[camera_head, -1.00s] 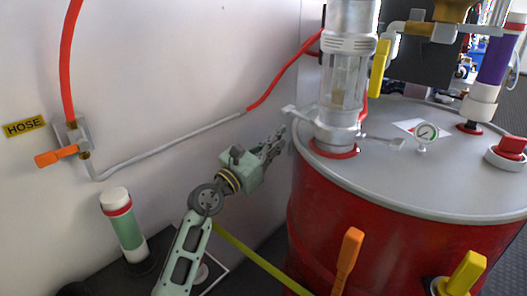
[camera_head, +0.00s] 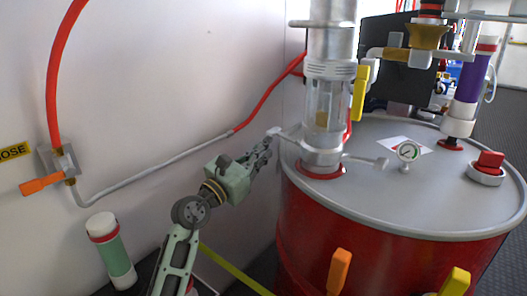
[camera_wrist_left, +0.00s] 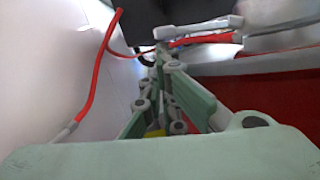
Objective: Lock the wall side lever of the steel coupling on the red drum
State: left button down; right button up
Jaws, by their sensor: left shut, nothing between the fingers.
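The steel coupling (camera_head: 322,158) sits at the base of a clear sight tube on top of the red drum (camera_head: 335,225). Its wall side lever (camera_head: 285,134) sticks out to the left, toward the wall. The other lever (camera_head: 370,162) sticks out to the right. My left gripper (camera_head: 266,146) is shut and empty, just below the tip of the wall side lever; I cannot tell whether they touch. In the left wrist view its fingers (camera_wrist_left: 161,52) point ahead, and a grey lever (camera_wrist_left: 205,29) lies just beyond them. My right gripper is not in view.
The white wall (camera_head: 190,60) runs close along the left, with a grey and red hose (camera_head: 160,165) on it. An orange handle (camera_head: 338,270) is in front.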

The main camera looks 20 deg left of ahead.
pick_arm(q)
jog(key=shift+w+a+r+m, duration=0.1)
jog(key=shift+a+r+m, duration=0.05)
jog(key=shift+r+m, duration=0.3)
notch_tip(320, 180, up, 8)
jog(key=m+g+h, duration=0.2)
jog(key=m+g, duration=0.1)
jog(key=m, duration=0.9)
jog(key=shift+s+d+r+b, duration=0.25)
jog(key=shift+d+b, duration=0.1)
jog(key=shift+d, duration=0.1)
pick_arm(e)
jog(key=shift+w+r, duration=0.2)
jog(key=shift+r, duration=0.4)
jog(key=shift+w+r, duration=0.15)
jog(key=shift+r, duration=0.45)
pick_arm(q)
jog(key=shift+w+f, duration=0.1)
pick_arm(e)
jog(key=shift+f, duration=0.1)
